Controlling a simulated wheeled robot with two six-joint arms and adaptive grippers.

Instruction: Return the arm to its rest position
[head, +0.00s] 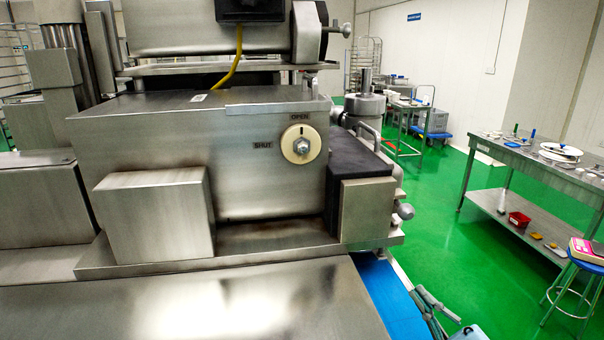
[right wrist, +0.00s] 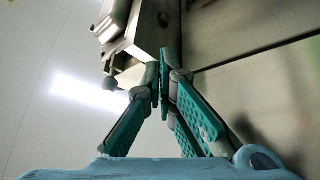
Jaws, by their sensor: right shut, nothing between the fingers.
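My right gripper (head: 434,303) shows at the bottom edge of the head view, right of centre, low beside the machine's blue belt. In the right wrist view its fingers (right wrist: 160,78) meet at the tips, shut with nothing between them. The encrusting machine (head: 200,140) fills the left and middle of the head view. A round cream dial (head: 301,144) with a metal knob sits on its front, between the labels OPEN and SHUT. My right gripper is below and right of the dial, apart from it. My left gripper is not in view.
The blue belt (head: 392,300) runs beside the machine's lower right corner. A steel table (head: 530,160) with plates and tools stands at the right. A blue stool (head: 585,262) is at the right edge. Green floor (head: 440,215) between machine and table is clear.

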